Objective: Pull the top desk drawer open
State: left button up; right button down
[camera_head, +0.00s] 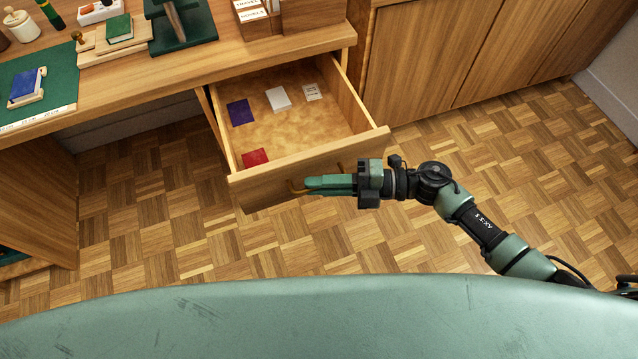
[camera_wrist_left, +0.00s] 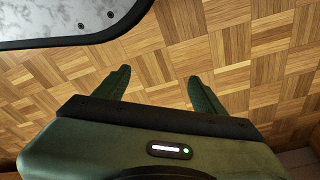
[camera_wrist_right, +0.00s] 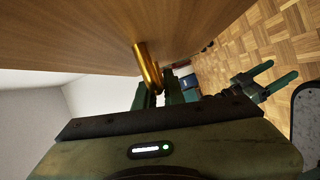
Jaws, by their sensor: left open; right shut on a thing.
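The top desk drawer (camera_head: 270,185) stands pulled well out from the desk in the head view, its inside open to sight. My right gripper (camera_head: 312,185) is at the drawer front and shut on its brass handle (camera_head: 297,187). In the right wrist view the handle (camera_wrist_right: 147,66) runs down from the wooden drawer front (camera_wrist_right: 90,30) to the fingers of my right gripper (camera_wrist_right: 166,92). My left gripper (camera_wrist_left: 158,88) is open and empty above the parquet floor in the left wrist view. It also shows in the right wrist view (camera_wrist_right: 280,76).
The drawer holds a purple item (camera_head: 240,112), a white item (camera_head: 278,98), a small card (camera_head: 313,92) and a red item (camera_head: 255,157). The desk top (camera_head: 130,75) carries several objects. Wooden cabinets (camera_head: 440,50) stand at the right. The parquet floor (camera_head: 170,220) is clear.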

jog(key=c, duration=1.5)
grip_release()
pick_arm(q)
jog(key=shift+w+r, duration=0.3)
jog(key=shift+r, duration=0.2)
pick_arm(e)
jog(key=d, duration=0.8)
jog(key=shift+s+r, duration=0.25)
jog(key=shift+r, duration=0.05)
pick_arm(q)
jog(key=shift+s+f, duration=0.15)
jog(key=shift+s, duration=0.05)
pick_arm(e)
jog(key=shift+a, duration=0.1)
